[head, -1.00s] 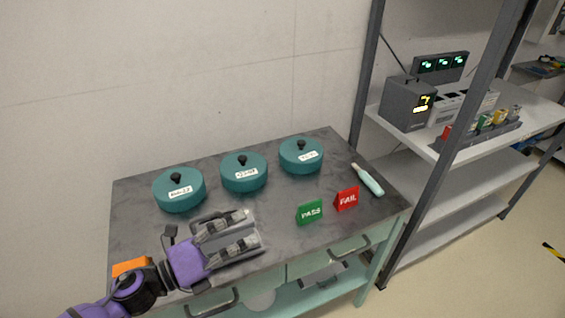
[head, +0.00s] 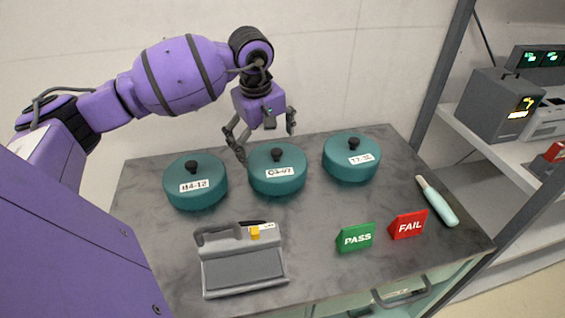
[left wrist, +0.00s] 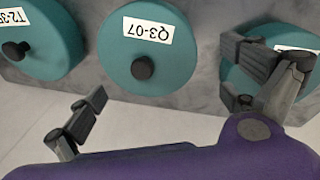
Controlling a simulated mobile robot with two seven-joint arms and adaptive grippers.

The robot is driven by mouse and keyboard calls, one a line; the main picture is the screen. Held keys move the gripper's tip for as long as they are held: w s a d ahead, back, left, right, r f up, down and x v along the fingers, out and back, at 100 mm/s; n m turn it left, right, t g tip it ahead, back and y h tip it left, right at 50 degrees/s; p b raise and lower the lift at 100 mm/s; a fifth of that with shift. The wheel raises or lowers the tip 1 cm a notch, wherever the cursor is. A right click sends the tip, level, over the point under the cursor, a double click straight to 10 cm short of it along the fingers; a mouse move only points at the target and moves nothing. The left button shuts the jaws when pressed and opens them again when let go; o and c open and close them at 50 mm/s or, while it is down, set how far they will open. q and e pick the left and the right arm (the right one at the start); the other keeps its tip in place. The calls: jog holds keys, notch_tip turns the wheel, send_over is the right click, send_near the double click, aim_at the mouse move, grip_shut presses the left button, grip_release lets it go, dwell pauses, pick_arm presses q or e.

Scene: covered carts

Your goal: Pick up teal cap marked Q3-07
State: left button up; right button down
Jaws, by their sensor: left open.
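The teal cap marked Q3-07 (head: 278,181) is a round lid with a black knob, the middle one of three on the dark tabletop. In the left wrist view, this cap (left wrist: 150,75) shows upside down, its label facing up in the picture. My left gripper (head: 266,142) is open and empty, above and just behind this cap. In the wrist view its two fingers (left wrist: 172,95) are spread to either side of the knob, apart from it. My right gripper is not in view.
A similar teal cap, labelled apparently H4-12 (head: 195,191), is on the left; another (head: 351,166) is on the right. A grey device (head: 243,268) lies at the front. Green PASS (head: 356,237) and red FAIL (head: 408,224) signs and a pale-handled tool (head: 440,206) are on the right.

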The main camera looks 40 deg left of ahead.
aim_at(270, 163)
pick_arm(q)
jog(key=f, duration=0.2)
jog(key=w+f, duration=0.1)
jog(key=f, duration=0.1)
jog(key=shift+a+f+p, duration=0.15)
jog(key=shift+f+p, duration=0.15)
jog(key=shift+f, duration=0.05)
jog(key=shift+w+f, duration=0.15)
jog(key=shift+f, duration=0.3)
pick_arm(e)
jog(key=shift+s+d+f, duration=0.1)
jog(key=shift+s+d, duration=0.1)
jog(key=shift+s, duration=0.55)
pick_arm(q)
jog(key=c, duration=1.3)
jog(key=shift+r, duration=0.1)
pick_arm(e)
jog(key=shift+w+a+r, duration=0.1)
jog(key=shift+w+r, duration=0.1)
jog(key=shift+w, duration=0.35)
